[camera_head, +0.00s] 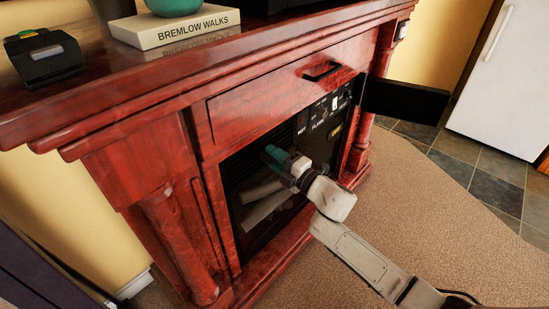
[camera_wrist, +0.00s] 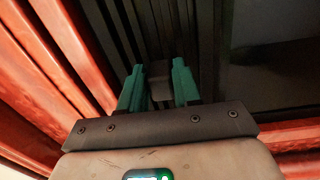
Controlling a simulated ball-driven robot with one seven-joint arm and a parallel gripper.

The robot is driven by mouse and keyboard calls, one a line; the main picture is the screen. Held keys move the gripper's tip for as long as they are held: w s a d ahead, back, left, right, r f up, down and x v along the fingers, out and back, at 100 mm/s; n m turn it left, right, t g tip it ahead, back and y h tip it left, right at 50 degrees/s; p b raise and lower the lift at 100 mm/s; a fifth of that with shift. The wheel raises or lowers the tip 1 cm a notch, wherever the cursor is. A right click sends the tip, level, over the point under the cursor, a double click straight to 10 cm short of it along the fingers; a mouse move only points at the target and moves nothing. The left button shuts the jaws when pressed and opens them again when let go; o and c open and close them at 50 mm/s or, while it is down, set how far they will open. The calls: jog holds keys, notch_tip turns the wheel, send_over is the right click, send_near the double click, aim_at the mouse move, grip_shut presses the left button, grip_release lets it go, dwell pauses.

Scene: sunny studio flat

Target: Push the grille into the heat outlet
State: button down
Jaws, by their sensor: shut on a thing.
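The dark slatted grille (camera_wrist: 205,45) fills the upper middle of the wrist view. In the head view its slats (camera_head: 258,147) show in the upper part of the fireplace's black insert, partly hidden by my gripper. My gripper (camera_wrist: 158,88) has two teal fingers shut on a small grey tab (camera_wrist: 159,70) at the face of the grille. In the head view my gripper (camera_head: 276,156) reaches in at the insert front. The heat outlet behind the grille is hidden, and I cannot tell how deep the grille sits.
The red wooden fireplace surround (camera_head: 165,160) frames the insert. A black flap (camera_head: 405,101) stands open on the right beside a control panel (camera_head: 325,110). A drawer handle (camera_head: 321,71) sticks out above. A book (camera_head: 175,26) and a black device (camera_head: 43,57) rest on the mantel. Carpet is clear in front.

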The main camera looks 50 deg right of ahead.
jog(key=shift+c, duration=1.2)
grip_release()
jog(key=s+p, duration=0.2)
jog(key=s, duration=0.5)
jog(key=shift+f, duration=0.2)
dwell(0.8)
